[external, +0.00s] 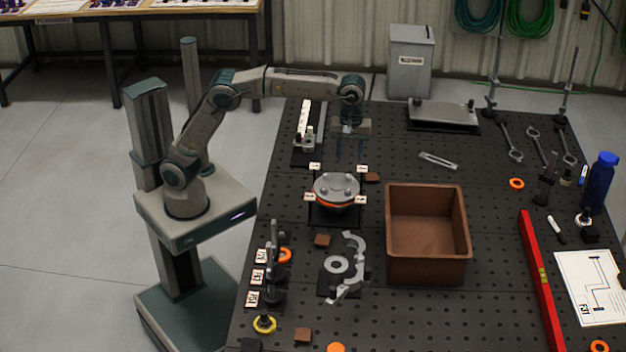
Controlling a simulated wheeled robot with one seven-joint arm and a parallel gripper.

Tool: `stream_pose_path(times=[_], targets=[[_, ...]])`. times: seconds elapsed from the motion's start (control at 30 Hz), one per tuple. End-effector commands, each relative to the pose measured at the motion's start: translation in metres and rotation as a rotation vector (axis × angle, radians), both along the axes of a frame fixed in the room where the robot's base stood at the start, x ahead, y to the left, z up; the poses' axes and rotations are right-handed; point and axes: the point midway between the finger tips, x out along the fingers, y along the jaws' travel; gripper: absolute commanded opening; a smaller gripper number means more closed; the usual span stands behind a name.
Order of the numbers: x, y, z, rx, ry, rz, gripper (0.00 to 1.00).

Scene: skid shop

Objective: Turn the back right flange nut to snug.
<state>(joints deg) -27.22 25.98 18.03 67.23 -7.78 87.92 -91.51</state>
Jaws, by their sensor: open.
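The round grey flange (337,187) sits on a dark stand with an orange ring under its rim. Several small nuts or bolt heads stand on its top face, too small to tell how far each is turned. White tags stand around it at its corners, and their print cannot be read. My gripper (350,150) points down above the table, just beyond the flange in the picture. Its two thin fingers are apart with nothing between them. It appears clear of the flange and its nuts.
A brown open bin (427,270) stands right of the flange. A grey clamp-like part (347,265) and a row of tagged fixtures (270,270) are in front. A white-topped fixture (305,125) stands behind left. A red level (541,280) and blue bottle (600,180) are at right.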

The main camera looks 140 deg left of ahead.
Motion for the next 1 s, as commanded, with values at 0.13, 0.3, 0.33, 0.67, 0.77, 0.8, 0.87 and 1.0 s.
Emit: stream_pose_path(times=[0.13,0.3,0.33,0.67,0.77,0.8,0.87,1.0], targets=[[-0.001,-0.001,-0.027,-0.004,0.004,-0.002,0.42],[-0.001,-0.001,-0.064,-0.004,0.002,-0.003,0.42],[-0.001,-0.002,-0.071,-0.004,0.004,-0.003,0.42],[0.000,-0.001,-0.120,-0.001,0.001,-0.005,0.42],[0.000,-0.002,-0.126,-0.001,0.001,-0.005,0.42],[0.000,-0.001,-0.127,-0.001,0.001,-0.005,0.42],[0.000,-0.001,-0.128,0.000,0.000,-0.005,0.42],[0.000,-0.001,-0.129,0.000,0.000,-0.005,0.42]])
